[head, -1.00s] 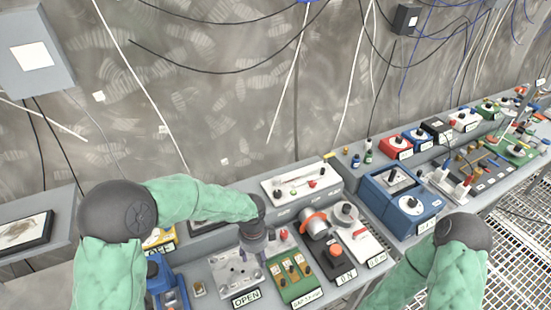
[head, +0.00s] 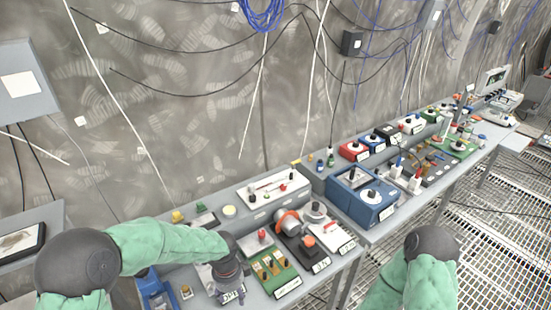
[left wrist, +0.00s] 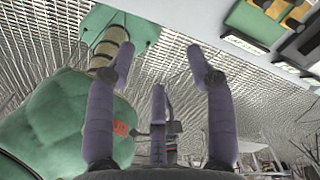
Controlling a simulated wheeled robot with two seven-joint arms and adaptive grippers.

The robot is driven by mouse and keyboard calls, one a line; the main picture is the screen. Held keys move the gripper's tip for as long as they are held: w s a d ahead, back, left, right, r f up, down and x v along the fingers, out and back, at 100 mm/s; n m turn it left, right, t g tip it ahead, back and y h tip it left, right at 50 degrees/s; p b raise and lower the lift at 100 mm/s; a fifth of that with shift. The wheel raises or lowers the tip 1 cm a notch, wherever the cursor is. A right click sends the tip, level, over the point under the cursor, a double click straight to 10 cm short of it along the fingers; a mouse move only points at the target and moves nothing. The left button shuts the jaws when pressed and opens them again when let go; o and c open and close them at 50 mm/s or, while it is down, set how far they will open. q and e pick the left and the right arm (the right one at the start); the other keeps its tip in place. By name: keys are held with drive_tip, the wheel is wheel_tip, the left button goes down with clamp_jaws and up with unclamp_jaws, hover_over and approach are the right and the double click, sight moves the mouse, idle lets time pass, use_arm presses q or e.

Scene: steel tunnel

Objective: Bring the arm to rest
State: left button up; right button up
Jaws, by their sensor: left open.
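My left arm comes in from the left in a green sleeve. My left gripper (head: 229,285) hangs over the near part of the bench, above a grey plate with an "OPEN" label (head: 231,297) that it partly covers. In the left wrist view the purple fingers of my left gripper (left wrist: 160,85) are spread apart with nothing between them. The metal grating floor shows behind them. My right arm (head: 420,270) shows at the lower right as a green sleeve with a dark joint. Its gripper is out of view.
A long bench carries a green switch box (head: 272,272), an orange-topped grey device (head: 289,222), a blue box (head: 362,195) and several other instruments. A wall with hanging cables stands behind. Grating floor (head: 480,240) lies open at the right.

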use_arm(q)
drive_tip(key=s+d+f+n+h, duration=0.1)
drive_tip(key=s+f+n+h, duration=0.1)
drive_tip(key=s+f+n, duration=0.75)
drive_tip(key=s+d+f+n+h, duration=0.1)
drive_tip(key=s+f+n+h, duration=0.1)
drive_tip(key=s+f+n, duration=0.8)
drive_tip(key=w+d+f+n+b, duration=0.1)
drive_tip(key=w+f+b, duration=0.3)
drive_tip(key=f+b, duration=0.6)
drive_tip(key=shift+w+n, duration=0.2)
drive_tip(key=shift+n, duration=0.45)
use_arm(e)
wheel_tip(320, 180, down, 10)
drive_tip(key=shift+w, duration=0.45)
